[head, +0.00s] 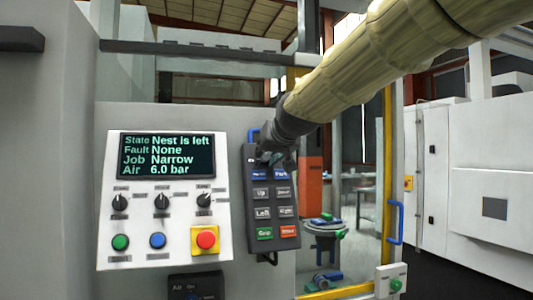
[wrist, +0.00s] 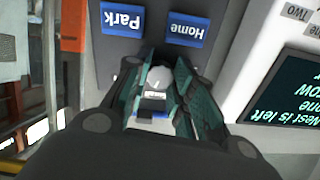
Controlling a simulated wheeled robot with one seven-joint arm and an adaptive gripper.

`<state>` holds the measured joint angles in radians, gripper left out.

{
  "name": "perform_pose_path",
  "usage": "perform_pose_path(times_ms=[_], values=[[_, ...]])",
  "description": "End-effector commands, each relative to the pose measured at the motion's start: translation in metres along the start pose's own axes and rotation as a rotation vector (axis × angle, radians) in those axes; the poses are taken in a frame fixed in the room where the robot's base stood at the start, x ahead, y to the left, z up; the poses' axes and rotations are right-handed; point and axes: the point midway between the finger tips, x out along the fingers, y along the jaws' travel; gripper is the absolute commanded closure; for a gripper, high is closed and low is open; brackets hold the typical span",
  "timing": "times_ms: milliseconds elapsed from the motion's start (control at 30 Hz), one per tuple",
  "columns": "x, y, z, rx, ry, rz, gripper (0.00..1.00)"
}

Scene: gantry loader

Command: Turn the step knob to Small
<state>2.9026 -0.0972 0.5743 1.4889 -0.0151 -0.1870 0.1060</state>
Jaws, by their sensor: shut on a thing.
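The step knob (wrist: 158,78) is a small grey round knob near the top of the dark hand pendant (head: 250,215). In the wrist view it sits between the green ribbed fingers of my gripper, which is shut on it. In the head view my gripper (head: 273,157) covers the top of the pendant and hides the knob. Small labels show beside the knob in the wrist view, one partly blue, too blurred to read. I cannot tell which setting the knob points to.
The Home key (wrist: 188,30) and Park key (wrist: 122,19) lie close to the fingertips. Left of the pendant, a white panel (head: 140,258) carries a screen (head: 167,156), three black knobs, a green button, a blue button and a red stop button (head: 205,240).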

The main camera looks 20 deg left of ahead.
Motion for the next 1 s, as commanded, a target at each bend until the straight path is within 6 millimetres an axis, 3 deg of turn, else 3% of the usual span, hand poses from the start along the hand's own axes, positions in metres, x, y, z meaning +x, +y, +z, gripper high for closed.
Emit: perform_pose_path(times_ms=[500, 1000], values=[[-0.0006, -0.0006, -0.0017, -0.308, 0.002, 0.002, 0.99], [-0.0004, -0.0005, -0.0015, -0.355, 0.003, 0.003, 0.99]])
